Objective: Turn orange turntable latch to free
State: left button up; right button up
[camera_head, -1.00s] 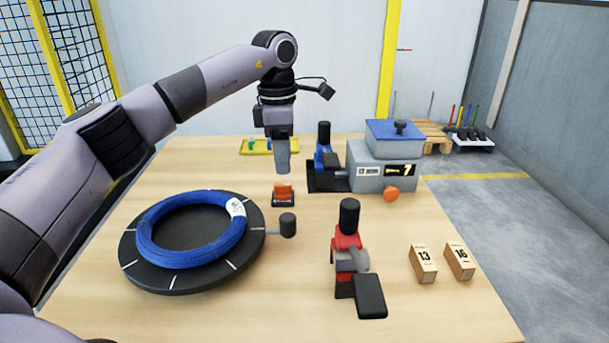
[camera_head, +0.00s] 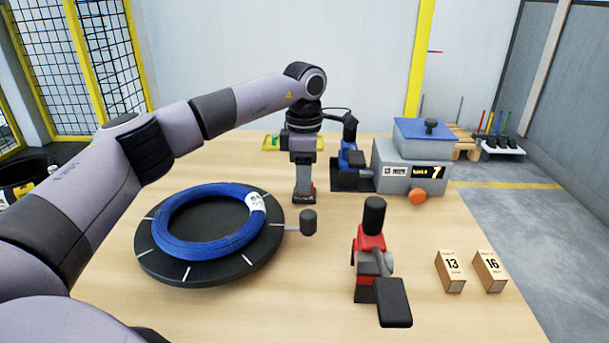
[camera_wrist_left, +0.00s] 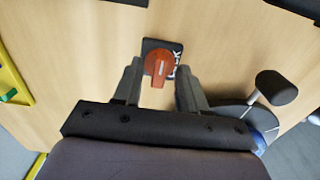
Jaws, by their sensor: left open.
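The orange turntable latch (camera_wrist_left: 158,66) sits on a dark plate (camera_wrist_left: 150,45) with partly hidden white lettering, seen in the left wrist view. My left gripper (camera_wrist_left: 158,75) is open, with one finger on each side of the latch and gaps visible between them. In the head view my left gripper (camera_head: 304,195) points straight down over the latch and hides most of it. The black turntable (camera_head: 180,270) carries a blue coil (camera_head: 180,243) with a white label, left of the gripper. My right gripper is not in view.
The turntable's crank knob (camera_head: 308,221) stands just in front of the gripper. A red clamp (camera_head: 370,243), two boxes numbered 13 (camera_head: 450,272) and 16 (camera_head: 490,272), a blue clamp (camera_head: 348,155) and a grey machine (camera_head: 410,170) are to the right.

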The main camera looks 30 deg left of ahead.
pick_arm(q)
grip_shut()
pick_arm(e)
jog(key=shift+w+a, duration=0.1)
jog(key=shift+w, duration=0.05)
